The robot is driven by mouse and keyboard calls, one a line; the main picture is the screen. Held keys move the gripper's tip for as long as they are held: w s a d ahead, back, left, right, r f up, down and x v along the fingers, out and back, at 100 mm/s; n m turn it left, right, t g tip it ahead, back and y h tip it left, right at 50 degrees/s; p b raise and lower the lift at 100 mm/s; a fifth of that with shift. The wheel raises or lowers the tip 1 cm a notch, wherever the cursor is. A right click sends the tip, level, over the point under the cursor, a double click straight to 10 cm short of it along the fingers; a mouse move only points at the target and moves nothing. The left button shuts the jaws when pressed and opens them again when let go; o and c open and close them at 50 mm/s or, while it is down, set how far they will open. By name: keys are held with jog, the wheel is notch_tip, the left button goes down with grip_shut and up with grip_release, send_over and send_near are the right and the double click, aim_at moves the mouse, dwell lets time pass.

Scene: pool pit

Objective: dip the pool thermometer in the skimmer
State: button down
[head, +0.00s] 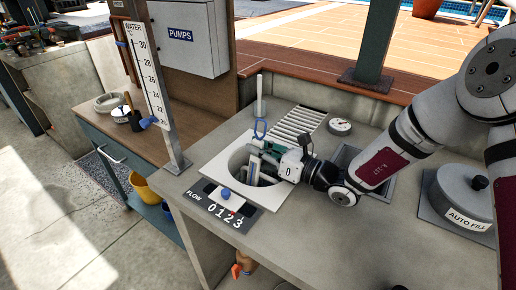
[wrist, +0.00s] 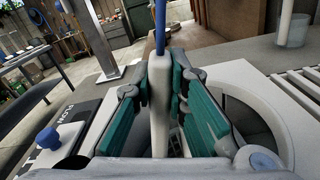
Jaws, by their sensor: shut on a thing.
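The pool thermometer has a white body (wrist: 159,105) and a blue upper part, which shows as a blue loop (head: 260,129) in the head view. My gripper (head: 258,160) is shut on its white body, between the green finger pads. The skimmer (head: 213,166) is a white square plate with a round opening in the grey counter. My gripper is at this opening, with the thermometer upright over or in it. Fingers hide part of the opening, and I cannot tell how far down the lower end reaches.
A flow panel (head: 222,207) with a blue knob lies in front of the skimmer. A white upright tube (head: 260,96), slatted grate (head: 297,124) and round gauge (head: 340,126) are behind it. The tall water scale (head: 157,75) stands left; the auto fill lid (head: 463,197) is right.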

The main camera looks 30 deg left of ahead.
jog(key=shift+r+p, duration=3.9)
jog(key=shift+r, duration=2.35)
